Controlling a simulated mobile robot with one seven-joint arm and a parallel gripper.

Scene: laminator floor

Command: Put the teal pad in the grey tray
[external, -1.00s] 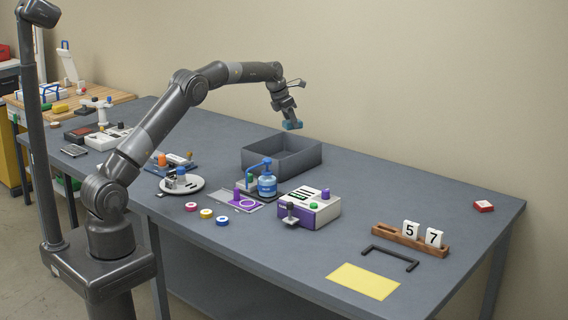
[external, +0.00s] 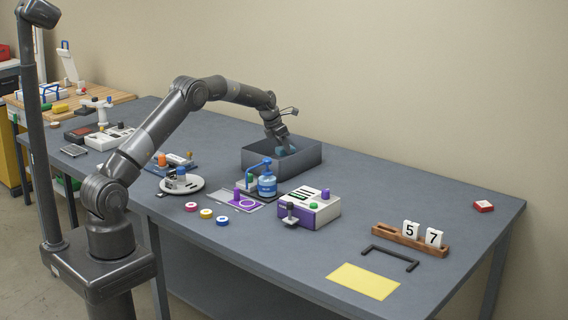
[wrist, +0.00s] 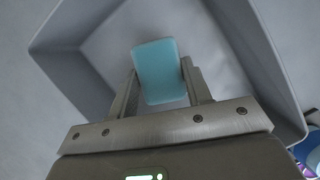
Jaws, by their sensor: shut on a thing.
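The teal pad (wrist: 158,68) is a small rounded block between my gripper's two fingers in the wrist view. My gripper (wrist: 160,92) is shut on it. The grey tray (external: 262,160) is a deep open box toward the back of the bench. In the external view my gripper (external: 284,146) reaches down into the tray's opening, and the pad (external: 285,151) shows just inside, partly hidden by the fingers. The wrist view shows the tray's walls (wrist: 248,45) around the pad. I cannot tell whether the pad touches the tray's floor.
A blue pump bottle (external: 267,184) stands close in front of the tray. A white and purple device (external: 312,210) is to its right. Several coloured rolls lie at the front. A wooden rack (external: 409,241) with number tiles and a yellow sheet (external: 363,281) are farther right.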

